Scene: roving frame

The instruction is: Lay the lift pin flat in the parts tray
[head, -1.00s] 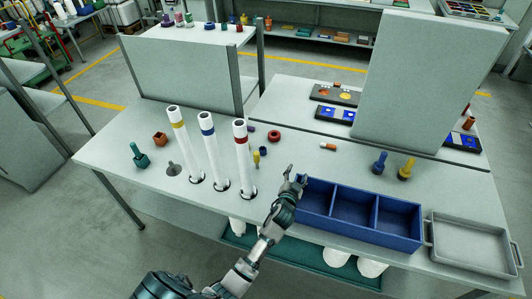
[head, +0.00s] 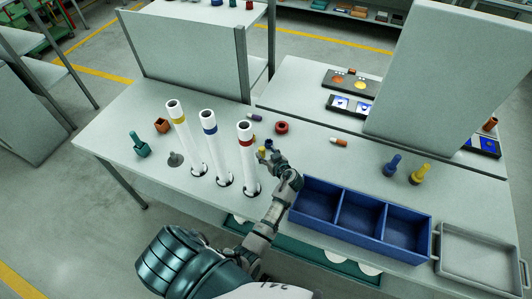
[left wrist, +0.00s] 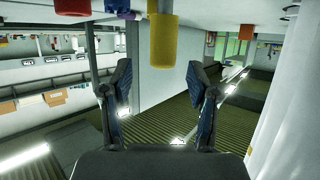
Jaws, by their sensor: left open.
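A small yellow pin (head: 262,151) with a wider head stands upright on the table beside the red-banded tube; I take it for the lift pin. It shows large in the left wrist view (left wrist: 164,42), where the scene is upside down. My left gripper (head: 276,160) is just right of it. Its two fingers (left wrist: 160,88) are open and empty, with the pin ahead of the gap and apart from them. A shallow grey tray (head: 480,260) with handles, likely the parts tray, lies empty at the right table edge. My right gripper is not in view.
White tubes with yellow (head: 179,121), blue (head: 209,131) and red (head: 246,142) bands stand left of the gripper. A blue three-compartment bin (head: 333,217) lies between gripper and tray. A red ring (head: 281,127) and blue (head: 392,166) and yellow (head: 420,174) knobbed pegs stand behind.

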